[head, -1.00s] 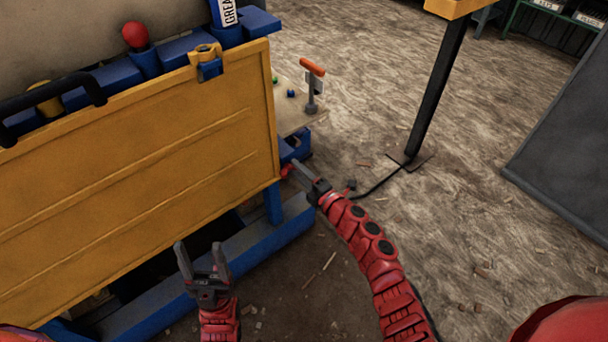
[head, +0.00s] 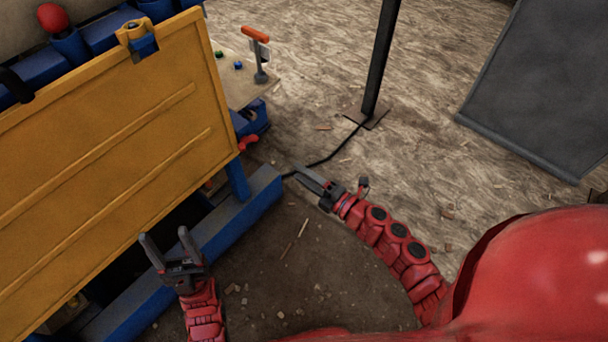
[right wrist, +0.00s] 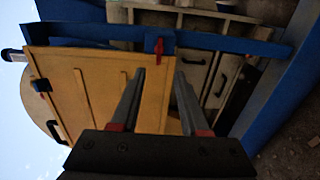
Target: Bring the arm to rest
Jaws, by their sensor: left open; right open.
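My left gripper (head: 168,247) is open and empty, low in front of the yellow panel (head: 120,130) of the crusher. Its two fingers point up in the head view. My right gripper (head: 312,182) is out over the floor, to the right of the blue base beam's end, apart from the machine. In the right wrist view its two fingers (right wrist: 160,100) stand apart with nothing between them. Beyond them are the yellow panel (right wrist: 85,85) and a small red handle (right wrist: 158,44) on a blue part.
A blue base beam (head: 235,222) runs below the panel. An orange-topped lever (head: 256,48) stands on a ledge beyond it. A dark post (head: 381,60) with a floor plate and black cable stands behind my right gripper. A grey panel (head: 540,85) is at right.

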